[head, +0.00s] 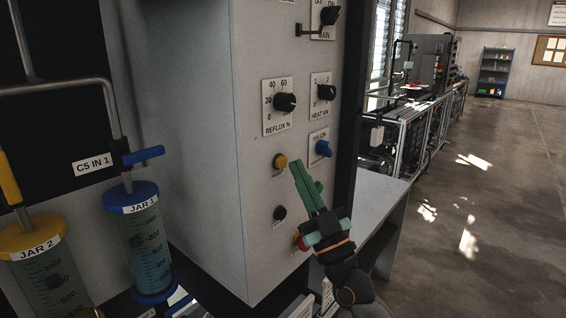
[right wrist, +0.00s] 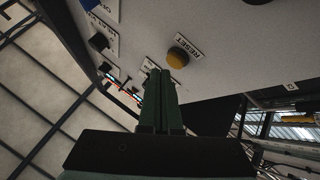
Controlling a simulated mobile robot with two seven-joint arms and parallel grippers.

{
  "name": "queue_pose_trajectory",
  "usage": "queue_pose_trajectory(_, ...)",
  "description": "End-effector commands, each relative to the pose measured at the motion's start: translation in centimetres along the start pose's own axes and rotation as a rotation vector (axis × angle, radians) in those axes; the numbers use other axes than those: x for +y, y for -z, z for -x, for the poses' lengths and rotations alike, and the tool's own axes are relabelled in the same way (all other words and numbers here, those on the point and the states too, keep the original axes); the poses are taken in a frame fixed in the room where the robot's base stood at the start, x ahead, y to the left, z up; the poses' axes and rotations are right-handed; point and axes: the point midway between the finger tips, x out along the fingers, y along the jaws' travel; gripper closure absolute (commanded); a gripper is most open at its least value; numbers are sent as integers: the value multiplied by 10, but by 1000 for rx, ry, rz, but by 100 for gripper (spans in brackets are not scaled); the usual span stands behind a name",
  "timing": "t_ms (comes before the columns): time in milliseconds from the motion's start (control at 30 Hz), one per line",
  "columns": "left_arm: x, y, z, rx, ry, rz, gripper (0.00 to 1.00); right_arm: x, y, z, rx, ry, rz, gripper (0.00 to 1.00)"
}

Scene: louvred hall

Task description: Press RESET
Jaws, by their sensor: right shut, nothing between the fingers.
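The RESET button is a round yellow button (head: 280,161) on the front of the pale grey control panel (head: 268,120). In the right wrist view the yellow button (right wrist: 178,58) sits beside a white RESET label (right wrist: 188,45). My right gripper (head: 296,164) has green fingers, shut and empty, with the tips just right of the button in the head view. In the right wrist view the fingertips (right wrist: 160,73) are close to the button but appear apart from it. The button's own label is hard to read in the head view. My left gripper is not in view.
Near the button are a black button (head: 280,213), a red button (head: 302,243) partly behind my gripper, a blue knob (head: 323,148) and the REFLUX knob (head: 285,102). JAR 1 (head: 146,245) and JAR 2 (head: 50,275) stand left. Open floor lies right.

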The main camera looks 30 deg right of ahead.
Motion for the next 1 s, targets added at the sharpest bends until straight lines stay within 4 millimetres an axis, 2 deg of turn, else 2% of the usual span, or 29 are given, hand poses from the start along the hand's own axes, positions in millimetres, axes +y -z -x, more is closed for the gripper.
queue_pose_trajectory(167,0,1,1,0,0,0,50,3,3,4,-1,0,1,100)
queue_pose_trajectory(600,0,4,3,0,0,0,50,24,24,33,-1,0,1,100)
queue_pose_trajectory(1000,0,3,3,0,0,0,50,25,25,35,0,0,0,100)
